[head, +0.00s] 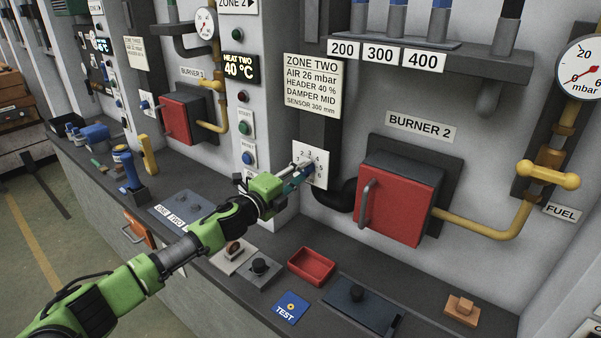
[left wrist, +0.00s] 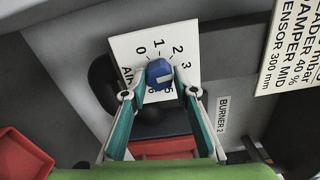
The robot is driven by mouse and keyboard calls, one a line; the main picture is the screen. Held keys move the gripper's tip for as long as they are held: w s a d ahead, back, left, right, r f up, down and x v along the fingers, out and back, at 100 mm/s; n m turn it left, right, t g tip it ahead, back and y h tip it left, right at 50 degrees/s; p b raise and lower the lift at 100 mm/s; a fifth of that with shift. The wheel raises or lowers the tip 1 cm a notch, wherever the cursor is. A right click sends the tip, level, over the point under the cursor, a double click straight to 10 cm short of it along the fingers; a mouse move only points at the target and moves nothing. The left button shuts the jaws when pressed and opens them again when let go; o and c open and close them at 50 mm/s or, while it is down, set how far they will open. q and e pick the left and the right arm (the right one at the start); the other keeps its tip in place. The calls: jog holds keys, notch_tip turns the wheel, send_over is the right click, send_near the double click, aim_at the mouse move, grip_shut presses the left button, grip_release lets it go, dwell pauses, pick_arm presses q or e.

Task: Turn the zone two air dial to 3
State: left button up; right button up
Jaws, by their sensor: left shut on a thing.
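The zone two air dial is a blue knob (left wrist: 158,74) on a white plate (left wrist: 130,44) with printed numbers; 0, 1, 2 and 3 show clearly in the left wrist view. A pale mark shows on the knob, on its side toward the 3; I cannot tell its exact setting. In the head view the plate (head: 320,158) is on the wall left of burner 2. My left gripper (head: 300,176) reaches it from the left. In the left wrist view its two teal fingers (left wrist: 160,97) are shut on the knob, one on each side. My right gripper is not in view.
A red burner box (head: 405,198) with a grey handle sticks out right of the dial. The ledge below holds a red tray (head: 312,266), a blue TEST card (head: 291,307) and dark switch plates. A zone two sign (head: 312,86) hangs above the dial.

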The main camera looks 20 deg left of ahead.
pick_arm(q)
jog(key=shift+f+m, duration=0.1)
jog(key=shift+m, duration=0.5)
jog(key=o, duration=1.1)
jog(key=v, duration=1.2)
